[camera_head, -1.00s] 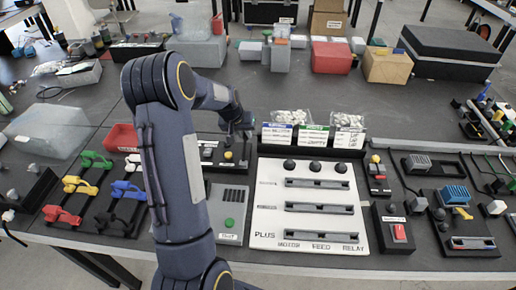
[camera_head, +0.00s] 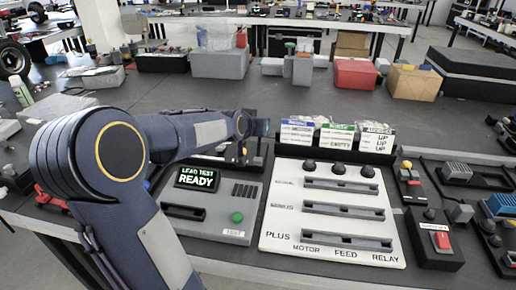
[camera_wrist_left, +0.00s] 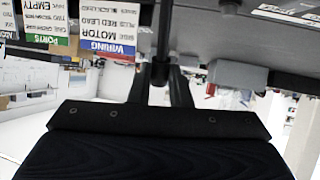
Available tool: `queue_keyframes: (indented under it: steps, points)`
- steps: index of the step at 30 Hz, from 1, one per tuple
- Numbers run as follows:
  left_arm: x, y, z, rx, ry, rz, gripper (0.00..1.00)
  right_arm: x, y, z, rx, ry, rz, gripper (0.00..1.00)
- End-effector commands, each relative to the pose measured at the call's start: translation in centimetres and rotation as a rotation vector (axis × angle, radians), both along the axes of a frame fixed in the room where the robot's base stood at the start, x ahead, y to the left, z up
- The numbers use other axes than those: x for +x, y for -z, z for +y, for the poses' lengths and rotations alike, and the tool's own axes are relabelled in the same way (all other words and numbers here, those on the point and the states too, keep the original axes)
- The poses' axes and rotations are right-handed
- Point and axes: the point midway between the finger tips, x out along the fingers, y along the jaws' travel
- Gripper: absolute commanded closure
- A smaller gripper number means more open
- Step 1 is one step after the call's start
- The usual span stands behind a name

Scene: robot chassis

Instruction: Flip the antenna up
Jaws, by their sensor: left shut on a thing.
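My left arm reaches in from the left of the head view, and its gripper (camera_head: 250,148) is beyond the tester, left of the label cards. In the left wrist view the gripper (camera_wrist_left: 163,82) is shut on a thin dark rod (camera_wrist_left: 164,30), which seems to be the antenna. The rod runs up from between the fingers to the top edge of that view. The head view does not show the antenna clearly, as my wrist and gripper cover that spot. My right gripper is not in view.
A grey tester (camera_head: 227,228) with a lit screen (camera_head: 198,178) reading "LEAD TEST READY" and a green button lies below my forearm. A white slotted panel (camera_head: 283,237) is to its right. Label cards (camera_head: 297,133) stand behind it. Boxes (camera_head: 355,74) line the far side.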

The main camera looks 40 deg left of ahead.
Motion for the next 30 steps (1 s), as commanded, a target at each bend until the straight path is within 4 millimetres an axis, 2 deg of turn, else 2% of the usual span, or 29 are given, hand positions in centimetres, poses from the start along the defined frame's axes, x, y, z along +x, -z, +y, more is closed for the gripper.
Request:
queue_keyframes:
  steps: [1,5,9,15,21,30]
  points:
    - [-0.2,0.8,-0.2,0.023,0.001,-0.041,1.0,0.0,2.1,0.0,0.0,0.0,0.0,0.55]
    - [-1.1,0.5,-0.7,0.083,0.002,-0.14,1.0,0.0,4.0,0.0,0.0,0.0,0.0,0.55]
    - [-1.7,0.6,-1.1,0.146,0.002,-0.243,1.0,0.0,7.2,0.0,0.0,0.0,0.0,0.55]
    - [-2.7,0.5,-1.7,0.215,0.002,-0.355,1.0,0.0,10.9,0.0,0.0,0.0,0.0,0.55]
    - [-3.4,0.3,-2.1,0.259,0.001,-0.425,1.0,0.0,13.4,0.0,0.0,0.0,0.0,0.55]
    - [-3.8,-0.1,-2.4,0.284,0.001,-0.463,1.0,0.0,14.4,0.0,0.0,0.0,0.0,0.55]
